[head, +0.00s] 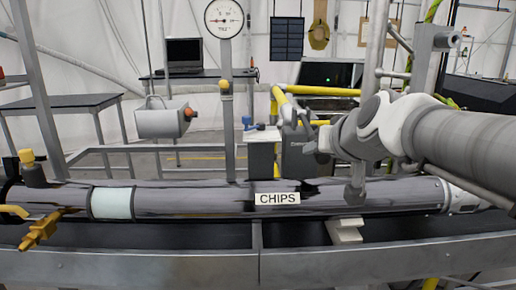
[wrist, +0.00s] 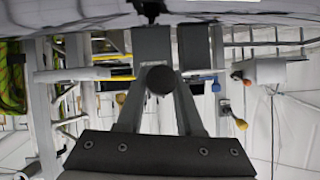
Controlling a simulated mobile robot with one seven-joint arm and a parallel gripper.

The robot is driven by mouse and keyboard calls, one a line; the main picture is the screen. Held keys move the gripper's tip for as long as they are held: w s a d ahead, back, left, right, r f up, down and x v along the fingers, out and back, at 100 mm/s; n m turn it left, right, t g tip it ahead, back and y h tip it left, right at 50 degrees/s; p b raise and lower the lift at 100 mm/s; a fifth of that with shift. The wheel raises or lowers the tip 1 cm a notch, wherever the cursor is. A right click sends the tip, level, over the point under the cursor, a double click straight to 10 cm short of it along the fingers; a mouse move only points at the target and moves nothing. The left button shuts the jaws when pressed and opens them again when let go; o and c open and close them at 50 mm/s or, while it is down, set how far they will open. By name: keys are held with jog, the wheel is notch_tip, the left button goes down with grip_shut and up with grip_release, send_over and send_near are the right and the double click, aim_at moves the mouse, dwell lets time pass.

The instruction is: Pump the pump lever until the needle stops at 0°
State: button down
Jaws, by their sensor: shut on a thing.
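The round white gauge (head: 224,18), marked what looks like TILT, stands on a grey post in the head view. Its red needle points roughly left; the degree marks are too small to read. My gripper (head: 293,118) is right of the post, behind the dark pipe, beside yellow bars. In the wrist view a dark round end (wrist: 160,80) shows between my fingers; it appears to be the pump lever, with my gripper shut on it. The rest of the lever is mostly hidden by the fingers.
A long dark pipe (head: 215,199) labelled CHIPS crosses the front on a metal frame (head: 160,264). A grey cylinder with a red knob (head: 165,119) hangs left. Yellow rails (head: 325,91) and upright poles stand close behind my arm. Tables (head: 60,106) stand farther back.

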jog(key=c, duration=0.5)
grip_release()
jog(key=shift+f, duration=0.1)
jog(key=shift+c, duration=0.2)
jog(key=shift+s+r, duration=0.2)
jog(key=p+v, duration=0.4)
jog(key=v, duration=1.3)
jog(key=shift+f, duration=0.1)
